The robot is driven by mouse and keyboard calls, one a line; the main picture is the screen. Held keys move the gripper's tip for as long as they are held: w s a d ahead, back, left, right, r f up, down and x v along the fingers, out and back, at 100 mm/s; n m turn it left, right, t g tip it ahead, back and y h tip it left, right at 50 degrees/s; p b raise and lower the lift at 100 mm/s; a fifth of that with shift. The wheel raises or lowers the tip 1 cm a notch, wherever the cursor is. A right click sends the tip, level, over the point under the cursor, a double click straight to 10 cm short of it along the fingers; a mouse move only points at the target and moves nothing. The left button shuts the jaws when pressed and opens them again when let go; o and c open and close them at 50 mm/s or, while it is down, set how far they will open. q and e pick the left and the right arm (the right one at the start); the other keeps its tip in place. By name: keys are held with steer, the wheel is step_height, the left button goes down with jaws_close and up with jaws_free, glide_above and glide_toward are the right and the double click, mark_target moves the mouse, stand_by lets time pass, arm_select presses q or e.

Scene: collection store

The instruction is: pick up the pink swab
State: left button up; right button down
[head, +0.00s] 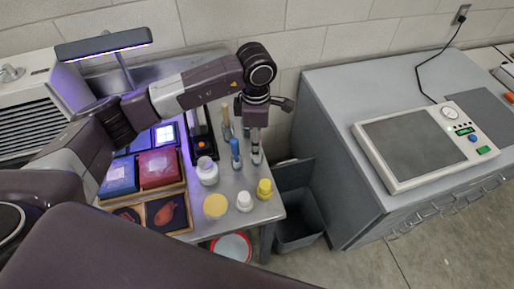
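No pink swab can be made out; the arm and gripper hide part of the back right of the metal table. My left gripper (256,157) points down over the right edge of that table. It is beside an upright blue stick-like item (235,153), to its right. Its fingers are too small and merged to show whether they are open or hold anything. An upright tan-topped stick (226,122) stands just left of the wrist. My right gripper is not in view.
The metal table (212,227) also holds a white bottle (207,172), a white jar (244,202), a yellow jar (264,189), a yellow disc (215,206) and a compartment tray (188,208). A grey bin (298,220) stands between table and grey cabinet (345,180). A lamp (105,44) overhangs at left.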

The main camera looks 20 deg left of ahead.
arm_select(q)
steer(key=shift+f, duration=0.1)
steer(key=shift+c, duration=0.6)
jaws_close()
